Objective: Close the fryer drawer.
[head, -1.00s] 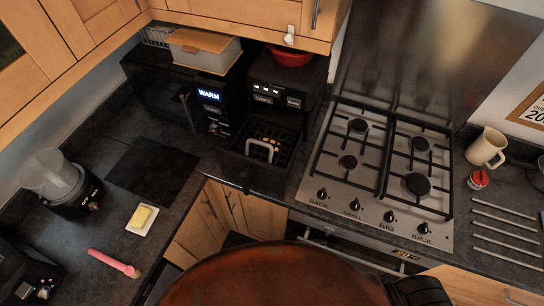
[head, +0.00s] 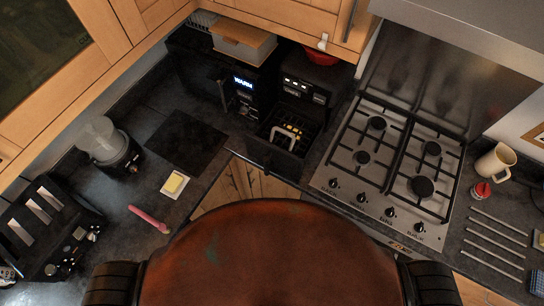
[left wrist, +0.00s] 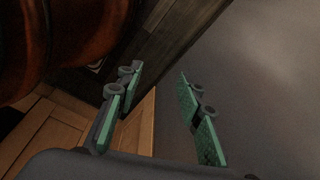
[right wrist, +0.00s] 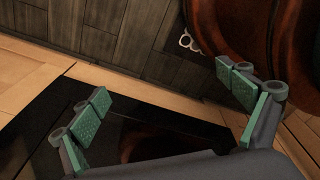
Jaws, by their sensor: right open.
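The fryer (head: 306,92) is a black appliance in the corner of the counter in the head view, beside the lit microwave-like unit showing "WARM". Neither gripper is near the drawer in the head view.
A gas hob (head: 390,165) stands right of the fryer. A mug (head: 496,161) is at far right. Wooden cabinets (head: 120,50) hang above.

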